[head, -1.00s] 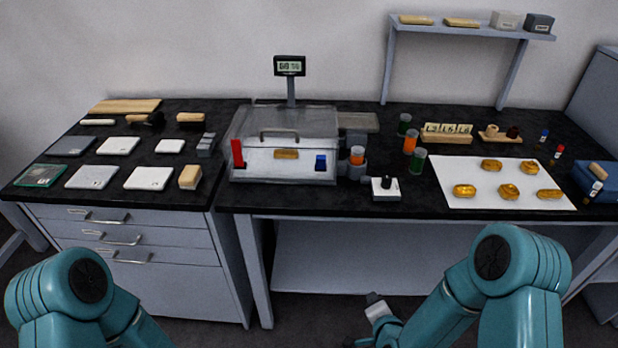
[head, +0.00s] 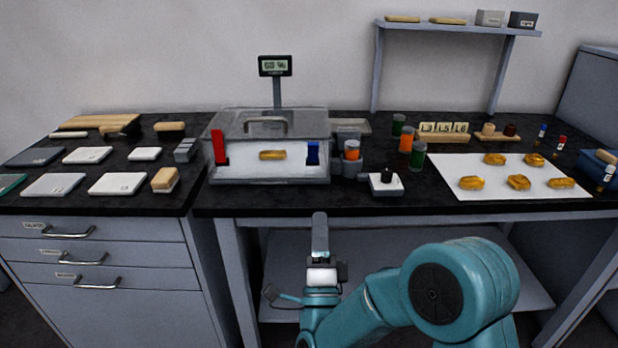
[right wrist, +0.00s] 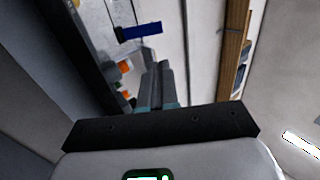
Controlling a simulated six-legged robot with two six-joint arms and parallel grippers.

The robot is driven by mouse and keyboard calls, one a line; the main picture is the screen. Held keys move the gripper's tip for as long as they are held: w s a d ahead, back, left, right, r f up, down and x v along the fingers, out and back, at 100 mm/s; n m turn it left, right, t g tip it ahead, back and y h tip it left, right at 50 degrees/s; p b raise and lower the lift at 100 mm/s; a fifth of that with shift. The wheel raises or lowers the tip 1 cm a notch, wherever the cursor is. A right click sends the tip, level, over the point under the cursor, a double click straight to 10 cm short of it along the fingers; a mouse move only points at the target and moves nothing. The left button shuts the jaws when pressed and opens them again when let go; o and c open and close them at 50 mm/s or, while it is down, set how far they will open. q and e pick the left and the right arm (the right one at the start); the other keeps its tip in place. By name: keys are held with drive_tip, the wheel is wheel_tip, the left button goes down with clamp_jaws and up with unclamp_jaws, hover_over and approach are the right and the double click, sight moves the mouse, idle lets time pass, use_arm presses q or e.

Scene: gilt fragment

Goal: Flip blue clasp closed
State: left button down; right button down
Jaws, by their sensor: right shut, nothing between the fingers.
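The blue clasp (head: 313,153) is on the front right of a clear lidded case (head: 268,181). It stands up against the front wall, and I cannot tell whether it is latched. In the right wrist view the blue clasp (right wrist: 141,32) shows as a blue bar beyond the fingertips, apart from them. My right gripper (head: 320,216) is shut and empty, pointing up in front of the bench edge, below the clasp. Its closed fingers (right wrist: 160,72) also show in the right wrist view. My left gripper is out of view.
A red clasp (head: 219,147) stands at the case's front left. A gold piece (head: 272,155) shows inside the case. To the right are a small white device with a black knob (head: 386,183) and an orange-topped container (head: 351,150). A narrow dark strip of bench (head: 270,197) is clear before the case.

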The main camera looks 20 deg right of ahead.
drive_tip(key=shift+a+f+y, duration=0.15)
drive_tip(key=shift+a+y, duration=0.05)
drive_tip(key=shift+y, duration=0.1)
drive_tip(key=p, duration=0.3)
approach(316, 147)
drive_tip(key=x, duration=0.5)
drive_tip(key=shift+w, duration=0.25)
drive_tip(key=shift+w+d+r, duration=0.2)
drive_tip(key=shift+w+r, duration=0.2)
drive_tip(key=shift+w, duration=0.15)
drive_tip(key=shift+r, duration=0.1)
